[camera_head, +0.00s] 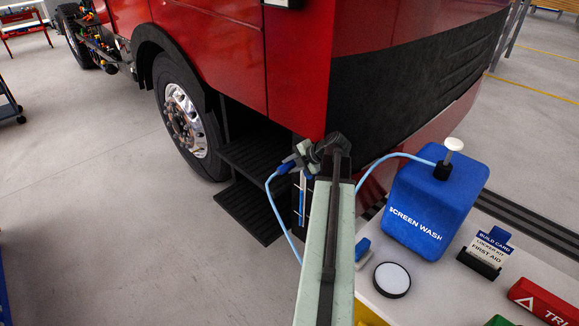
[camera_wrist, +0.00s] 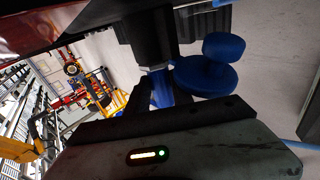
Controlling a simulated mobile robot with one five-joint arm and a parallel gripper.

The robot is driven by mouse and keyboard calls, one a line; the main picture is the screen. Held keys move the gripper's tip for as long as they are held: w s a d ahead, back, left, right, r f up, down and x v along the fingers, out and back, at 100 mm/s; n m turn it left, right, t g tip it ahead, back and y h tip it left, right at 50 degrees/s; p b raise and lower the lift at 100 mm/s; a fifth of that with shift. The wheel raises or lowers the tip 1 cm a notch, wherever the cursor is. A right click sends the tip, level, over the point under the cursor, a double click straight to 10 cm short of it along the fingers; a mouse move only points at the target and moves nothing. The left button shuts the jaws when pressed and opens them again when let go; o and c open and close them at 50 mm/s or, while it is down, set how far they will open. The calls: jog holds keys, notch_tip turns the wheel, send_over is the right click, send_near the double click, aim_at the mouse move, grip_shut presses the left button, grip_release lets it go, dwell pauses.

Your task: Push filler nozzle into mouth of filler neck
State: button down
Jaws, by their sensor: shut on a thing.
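My gripper (camera_head: 300,160) is at the front corner of the red truck cab, beside the black steps. In the wrist view, its dark fingers (camera_wrist: 153,96) are shut on a blue piece (camera_wrist: 160,88), which I take to be the filler nozzle. The light blue hose (camera_head: 270,195) loops from the gripper area. A dark block (camera_wrist: 150,38) lies just beyond the fingers in the wrist view, possibly the filler neck. A blue disc with a round knob (camera_wrist: 208,75) sits right beside it. The mouth is hidden, and I cannot tell whether the nozzle touches it.
A blue screen wash container (camera_head: 430,210) stands on the white bench at right, with a black-rimmed disc (camera_head: 392,279), a build card holder (camera_head: 485,253) and a red box (camera_head: 545,300). The black steps (camera_head: 250,210) and front wheel (camera_head: 187,120) are left of my arm. Open floor lies at left.

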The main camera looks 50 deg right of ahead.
jog(key=shift+d, duration=0.2)
jog(key=c, duration=1)
grip_release()
jog(key=shift+c, duration=0.2)
jog(key=p+v, duration=0.5)
jog(key=v, duration=0.2)
jog(key=shift+s+a+r, duration=0.15)
jog(key=shift+s+r, duration=0.15)
